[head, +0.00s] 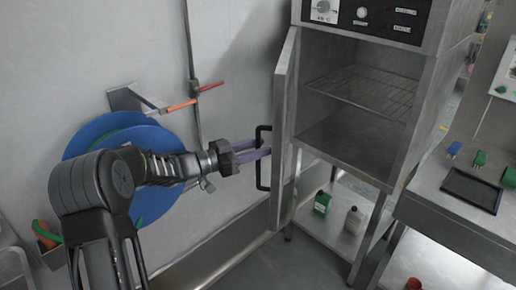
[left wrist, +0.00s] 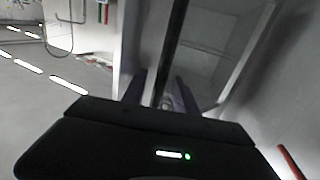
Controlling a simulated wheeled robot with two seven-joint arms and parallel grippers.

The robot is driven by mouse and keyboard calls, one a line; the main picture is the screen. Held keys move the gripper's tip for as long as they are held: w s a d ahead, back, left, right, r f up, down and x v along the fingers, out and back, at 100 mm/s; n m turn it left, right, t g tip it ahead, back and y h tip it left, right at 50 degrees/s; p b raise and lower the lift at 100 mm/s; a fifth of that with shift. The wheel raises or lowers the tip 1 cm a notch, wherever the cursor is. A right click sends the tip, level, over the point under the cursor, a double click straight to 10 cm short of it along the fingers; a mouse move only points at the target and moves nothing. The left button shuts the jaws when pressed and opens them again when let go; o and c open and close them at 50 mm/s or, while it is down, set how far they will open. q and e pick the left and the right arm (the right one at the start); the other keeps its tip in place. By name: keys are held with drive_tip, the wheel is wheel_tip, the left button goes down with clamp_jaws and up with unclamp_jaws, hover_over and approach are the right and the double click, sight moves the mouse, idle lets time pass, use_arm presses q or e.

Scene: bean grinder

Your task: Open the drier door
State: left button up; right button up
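The drier (head: 365,75) is a steel cabinet with a control panel on top. Its door (head: 284,125) stands wide open, swung out to the left, and the inside with its wire rack (head: 365,92) shows. A black handle (head: 262,175) is on the door's outer face. My left gripper (head: 262,151) is at the middle of this handle, its purple fingers pointing at it. In the left wrist view the fingers (left wrist: 160,90) are apart, with the dark handle bar (left wrist: 174,40) running between or just beyond them; contact is unclear. My right gripper is not in view.
A blue hose reel (head: 85,140) is on the wall behind my left arm. Green and grey bottles (head: 352,219) stand on the shelf below the drier. A steel table (head: 430,205) with a black tray (head: 471,190) and small items is at the right.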

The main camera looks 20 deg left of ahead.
sight(278, 120)
use_arm(q)
wheel_tip(278, 120, up, 10)
drive_tip(key=shift+b, duration=0.4)
idle(0.3)
drive_tip(key=shift+c, duration=0.5)
